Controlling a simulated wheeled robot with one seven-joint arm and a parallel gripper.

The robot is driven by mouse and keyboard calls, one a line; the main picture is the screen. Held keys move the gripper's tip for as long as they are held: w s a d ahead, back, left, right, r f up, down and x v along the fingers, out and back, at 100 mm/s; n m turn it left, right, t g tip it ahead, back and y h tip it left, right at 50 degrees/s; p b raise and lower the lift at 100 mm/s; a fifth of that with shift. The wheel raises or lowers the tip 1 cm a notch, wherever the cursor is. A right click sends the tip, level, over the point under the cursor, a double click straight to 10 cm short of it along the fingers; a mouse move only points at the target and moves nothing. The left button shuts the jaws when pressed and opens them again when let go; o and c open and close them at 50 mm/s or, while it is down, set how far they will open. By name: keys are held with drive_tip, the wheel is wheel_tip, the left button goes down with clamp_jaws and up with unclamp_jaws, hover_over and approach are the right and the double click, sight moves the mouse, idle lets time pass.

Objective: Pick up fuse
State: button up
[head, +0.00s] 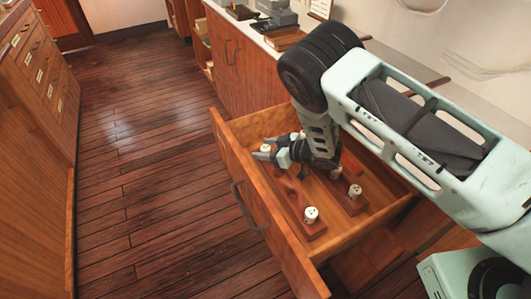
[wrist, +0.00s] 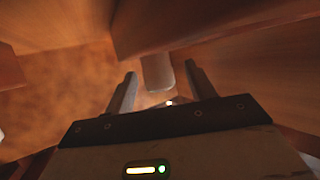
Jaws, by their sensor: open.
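My gripper (head: 264,151) is open and reaches down into the open drawer, near its far front side. White fuses stand upright on dark wooden strips in the drawer. One fuse (head: 265,147) shows at my fingertips, partly hidden by them. In the wrist view a pale, blurred cylinder (wrist: 157,72), likely this fuse, lies between the two fingers of my gripper (wrist: 160,75), with gaps on both sides. Other fuses stand at the near end of the front strip (head: 311,215), on the back strip (head: 355,192), and beside my wrist (head: 336,173).
The wooden drawer (head: 243,183) is pulled out from the cabinet; its walls stand close around my gripper. A counter (head: 262,36) with equipment runs along the right. Wooden floor (head: 125,150) is clear to the left, up to a drawer cabinet (head: 38,75).

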drive_tip(key=shift+a, duration=0.1)
drive_tip(key=c, duration=1.1)
drive_tip(key=shift+o, duration=0.2)
drive_tip(key=shift+r, duration=0.1)
